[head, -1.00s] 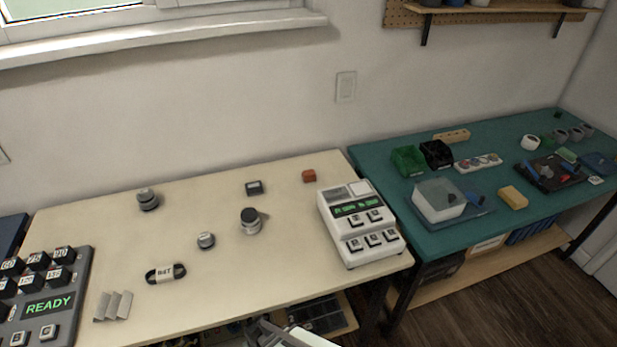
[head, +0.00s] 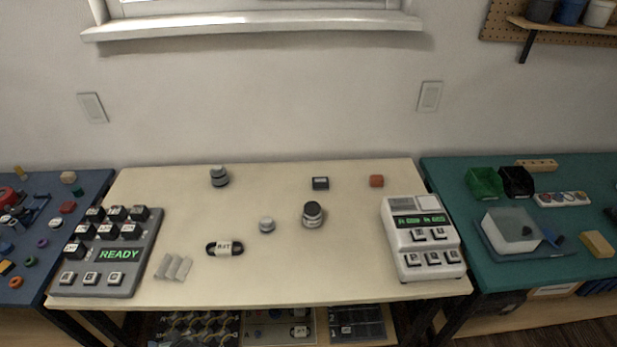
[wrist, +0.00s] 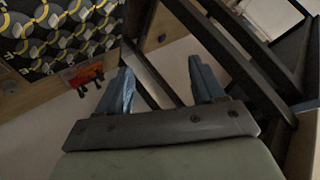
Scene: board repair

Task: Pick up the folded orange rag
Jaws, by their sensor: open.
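The cream table (head: 300,275) holds a dark keypad panel (head: 145,250), a white keypad device (head: 420,238), a dark cable loop (head: 225,249) and several small round parts. A patterned black tray (head: 195,327) lies on the shelf below. Dark frame bars (wrist: 235,55) cross close to my fingers.

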